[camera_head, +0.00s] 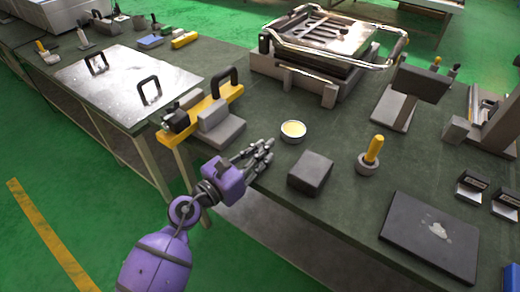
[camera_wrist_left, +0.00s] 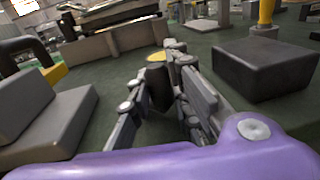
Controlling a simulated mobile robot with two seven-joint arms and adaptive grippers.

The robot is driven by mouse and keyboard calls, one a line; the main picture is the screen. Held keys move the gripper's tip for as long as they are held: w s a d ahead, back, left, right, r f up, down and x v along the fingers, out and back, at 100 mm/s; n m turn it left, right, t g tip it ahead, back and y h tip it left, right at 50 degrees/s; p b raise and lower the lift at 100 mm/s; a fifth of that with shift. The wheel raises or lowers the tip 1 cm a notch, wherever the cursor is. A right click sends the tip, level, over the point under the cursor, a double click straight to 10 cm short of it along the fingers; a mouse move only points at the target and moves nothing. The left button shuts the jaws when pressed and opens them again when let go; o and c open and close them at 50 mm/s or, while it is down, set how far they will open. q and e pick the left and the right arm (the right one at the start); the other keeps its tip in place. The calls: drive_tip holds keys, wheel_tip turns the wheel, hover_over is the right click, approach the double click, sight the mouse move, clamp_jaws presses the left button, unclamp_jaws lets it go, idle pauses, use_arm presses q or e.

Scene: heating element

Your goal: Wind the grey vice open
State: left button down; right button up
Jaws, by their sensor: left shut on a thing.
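A clamp-like fixture (camera_head: 215,122) with grey blocks, a yellow bar and a black handle stands at the table's near left edge; it may be the grey vice, but I cannot be sure. Its grey block (camera_wrist_left: 45,125) shows at the left of the left wrist view. My left gripper (camera_head: 264,150) is just right of it, above the table's front edge and apart from the grey block. Its fingers (camera_wrist_left: 172,75) are closed around a small dark piece (camera_wrist_left: 158,90), mostly hidden, whose nature I cannot tell. My right gripper is not in view.
A dark block (camera_head: 311,172) and a round tin (camera_head: 293,131) with yellow contents stand right of my left gripper. A yellow-handled tool (camera_head: 371,155) and a dark plate (camera_head: 430,237) are farther right. A metal-railed fixture (camera_head: 325,45) stands behind. A metal sheet (camera_head: 127,82) lies left.

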use_arm(q)
drive_tip(key=n+t+y+p, duration=0.2)
drive_tip(key=p, duration=0.1)
drive_tip(key=d+r+n+y+p, duration=0.1)
drive_tip(key=p, duration=0.1)
drive_tip(key=shift+w+t+y, duration=0.25)
drive_tip(key=shift+t+y, duration=0.15)
drive_tip(key=shift+w+d+f+n+t+y+p, duration=0.1)
drive_tip(key=shift+d+n+t+y+p, duration=0.15)
drive_tip(key=shift+y+p, duration=0.2)
drive_tip(key=shift+w+f+n+t+y+p, duration=0.1)
drive_tip(key=shift+n+t+y+p, duration=0.05)
drive_tip(key=shift+n+y+p, duration=0.25)
drive_tip(key=shift+w+d+f+n+t+y+p, duration=0.1)
drive_tip(key=shift+f+n+t+y+p, duration=0.1)
drive_tip(key=shift+n+y, duration=0.35)
drive_tip(key=shift+d+f+n+t+y+p, duration=0.1)
drive_tip(key=shift+n+t+y+p, duration=0.1)
drive_tip(key=shift+y, duration=0.5)
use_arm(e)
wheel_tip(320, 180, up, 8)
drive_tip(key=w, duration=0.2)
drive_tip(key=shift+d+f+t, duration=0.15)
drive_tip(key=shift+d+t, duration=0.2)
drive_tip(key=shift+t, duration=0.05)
